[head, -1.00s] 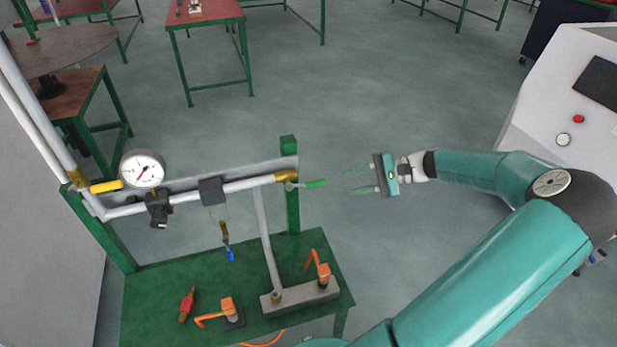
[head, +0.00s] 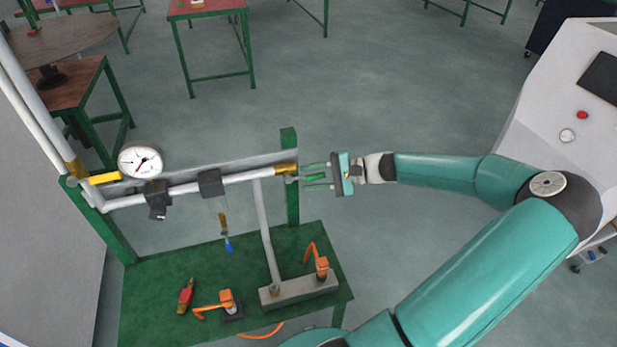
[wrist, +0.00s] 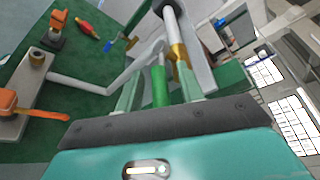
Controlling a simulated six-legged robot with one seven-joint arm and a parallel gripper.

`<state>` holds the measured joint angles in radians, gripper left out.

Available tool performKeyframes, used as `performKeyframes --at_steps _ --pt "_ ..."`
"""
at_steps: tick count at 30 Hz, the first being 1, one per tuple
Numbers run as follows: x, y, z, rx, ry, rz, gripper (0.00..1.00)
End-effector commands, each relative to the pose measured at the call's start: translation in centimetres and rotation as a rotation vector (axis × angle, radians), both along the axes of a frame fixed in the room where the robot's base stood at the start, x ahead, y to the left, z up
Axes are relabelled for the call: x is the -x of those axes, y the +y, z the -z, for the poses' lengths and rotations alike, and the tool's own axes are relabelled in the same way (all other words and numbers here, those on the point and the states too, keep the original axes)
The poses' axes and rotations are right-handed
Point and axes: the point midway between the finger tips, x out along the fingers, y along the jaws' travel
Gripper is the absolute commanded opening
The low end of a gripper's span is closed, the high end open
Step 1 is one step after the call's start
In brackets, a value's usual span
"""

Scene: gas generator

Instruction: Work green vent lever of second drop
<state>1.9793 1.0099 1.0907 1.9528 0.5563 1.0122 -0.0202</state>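The green vent lever (head: 316,178) sticks out to the right from the brass valve (head: 286,169) at the right end of the white pipe. My gripper (head: 318,176) is open, with one finger on each side of the lever and gaps showing. In the wrist view, the green lever (wrist: 160,86) stands between my two fingers (wrist: 158,92), and the brass valve (wrist: 179,54) lies just beyond it. Whether either finger touches the lever cannot be told.
A pressure gauge (head: 140,162) and a yellow lever (head: 105,178) are at the pipe's left. A blue-tipped lever (head: 228,245) hangs below. The green bench (head: 180,275) holds orange-handled valves (head: 320,268) and a red tool (head: 186,295). Open floor lies behind.

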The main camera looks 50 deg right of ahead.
Motion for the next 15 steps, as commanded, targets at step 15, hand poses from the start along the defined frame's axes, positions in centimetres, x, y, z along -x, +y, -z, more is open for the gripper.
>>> performKeyframes --at_steps 15 --pt "-0.85 0.61 0.26 0.001 0.001 0.000 0.18"
